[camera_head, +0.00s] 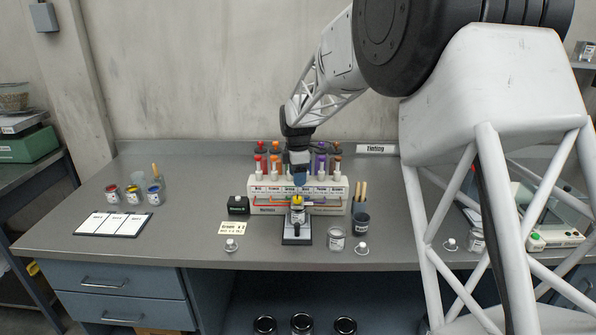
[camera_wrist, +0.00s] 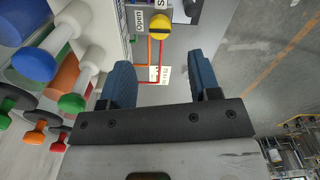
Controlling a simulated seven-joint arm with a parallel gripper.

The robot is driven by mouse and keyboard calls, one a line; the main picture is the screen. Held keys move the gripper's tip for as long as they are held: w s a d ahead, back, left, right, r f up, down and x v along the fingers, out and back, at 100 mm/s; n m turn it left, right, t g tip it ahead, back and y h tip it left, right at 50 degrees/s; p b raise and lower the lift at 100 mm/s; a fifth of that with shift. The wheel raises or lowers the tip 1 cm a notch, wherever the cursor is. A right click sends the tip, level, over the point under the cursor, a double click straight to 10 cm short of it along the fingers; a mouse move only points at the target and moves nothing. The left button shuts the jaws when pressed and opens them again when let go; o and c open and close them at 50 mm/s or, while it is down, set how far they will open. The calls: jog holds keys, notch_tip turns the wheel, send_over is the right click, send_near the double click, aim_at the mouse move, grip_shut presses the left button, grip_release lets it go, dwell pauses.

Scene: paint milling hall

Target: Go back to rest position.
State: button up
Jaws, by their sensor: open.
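My gripper (camera_head: 300,178) is over the middle of the grey bench (camera_head: 190,215), in front of the white tinting rack (camera_head: 258,186). In the wrist view its two blue fingers (camera_wrist: 163,85) are apart with nothing held between them. My gripper hides part of the rack.
Several colored-handled dispensers stand along the rack, close to my gripper. A dark cup (camera_head: 361,224) and a glass jar (camera_head: 336,239) stand to the right. A black box (camera_head: 238,205) and small paint pots (camera_head: 132,195) are to the left.

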jog(key=s+d+r+m, duration=0.4)
jog(key=s+d, duration=0.1)
jog(key=s, duration=0.3)
jog(key=s+d+r+m+t, duration=0.1)
jog(key=s+d+r+m, duration=0.25)
jog(key=s, duration=0.55)
jog(key=s+d+r+m, duration=0.3)
jog(key=s+d+r, duration=0.15)
jog(key=s, duration=0.35)
jog(key=s+d+f+m, duration=0.1)
jog(key=s+d+m, duration=0.1)
jog(key=s, duration=0.7)
jog(key=s+d+f+m+t, duration=0.1)
jog(key=s+d+f+m, duration=0.1)
jog(key=s+m, duration=0.3)
jog(key=s+d+f+m, duration=0.1)
jog(key=s+d+m, duration=0.2)
jog(key=s, duration=0.9)
jog(key=shift+s+d+f+t, duration=0.2)
jog(key=shift+s+f+t, duration=0.1)
jog(key=shift+s, duration=0.1)
jog(key=shift+m, duration=0.25)
jog(key=shift+c, duration=0.3)
